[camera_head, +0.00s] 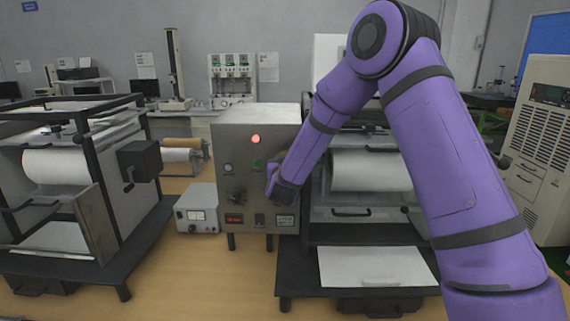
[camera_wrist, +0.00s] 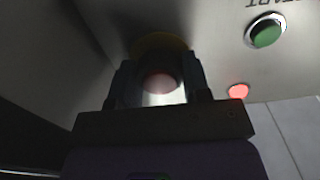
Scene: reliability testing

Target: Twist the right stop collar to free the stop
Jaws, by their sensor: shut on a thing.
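The control box (camera_head: 257,118) stands in the middle of the bench in the head view. My gripper (camera_head: 276,167) is at the right part of its front panel, and the arm hides much of that spot. In the wrist view my gripper (camera_wrist: 160,72) has its two dark fingers on either side of a dim reddish round stop button (camera_wrist: 158,82). A yellow ring (camera_wrist: 160,43) shows behind the fingertips. The fingers are shut on the stop collar around the button; its edges are dark and its turn cannot be read.
A green START button (camera_wrist: 266,32) and a lit red lamp (camera_wrist: 238,91) are close by on the panel. Roller machines stand left (camera_head: 62,167) and right (camera_head: 370,171) of the box. A small metered unit (camera_head: 197,208) sits at its left.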

